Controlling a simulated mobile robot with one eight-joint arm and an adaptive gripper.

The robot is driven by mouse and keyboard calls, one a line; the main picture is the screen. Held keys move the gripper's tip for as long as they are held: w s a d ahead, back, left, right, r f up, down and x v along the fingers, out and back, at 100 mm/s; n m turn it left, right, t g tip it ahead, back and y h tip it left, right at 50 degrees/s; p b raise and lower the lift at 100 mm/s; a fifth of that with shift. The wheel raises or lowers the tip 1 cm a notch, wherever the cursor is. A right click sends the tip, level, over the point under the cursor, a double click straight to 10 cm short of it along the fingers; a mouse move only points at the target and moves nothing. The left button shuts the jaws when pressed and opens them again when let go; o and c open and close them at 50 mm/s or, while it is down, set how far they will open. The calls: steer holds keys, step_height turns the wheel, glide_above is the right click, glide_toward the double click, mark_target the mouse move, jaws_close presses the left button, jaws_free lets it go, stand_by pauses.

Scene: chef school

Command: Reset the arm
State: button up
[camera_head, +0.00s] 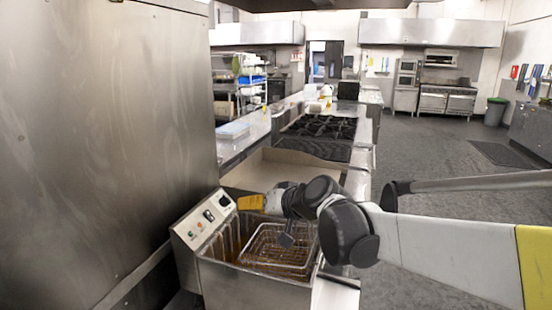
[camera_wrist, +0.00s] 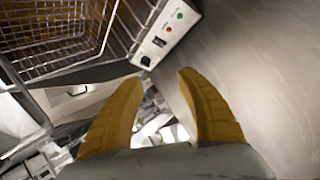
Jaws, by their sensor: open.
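My gripper (camera_head: 250,202) is above the far side of the fryer in the head view, pointing left toward the tall steel cabinet. In the wrist view my gripper (camera_wrist: 160,105) shows two yellow fingers spread apart with nothing between them. My arm comes in from the right of the head view and reaches across over the fryer. The wire fry basket (camera_head: 277,249) sits in the steel fryer (camera_head: 255,286), below my wrist. The basket (camera_wrist: 62,30) also shows at the upper left of the wrist view, apart from the fingers.
The tall steel cabinet (camera_head: 100,130) stands close on the left. The fryer's control panel (camera_head: 205,222) is just left of my gripper. Beyond lie a steel counter and a black-grated stove (camera_head: 322,127). Open floor (camera_head: 440,150) lies to the right, with a green-lidded bin (camera_head: 495,111) farther back.

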steer(key=s+d+f+m+g+h, duration=0.1)
steer(key=s+d+f+h, duration=0.3)
steer(key=s+d, duration=0.8)
steer(key=s+d+f+m+g+h, duration=0.1)
steer(key=s+d+f+h, duration=0.3)
steer(key=s+d, duration=0.8)
steer(key=s+f, duration=0.2)
steer(key=s, duration=0.3)
steer(key=shift+s+d+f+m, duration=0.25)
steer(key=shift+f+m, duration=0.05)
steer(key=shift+m, duration=0.1)
steer(key=shift+c, duration=0.5)
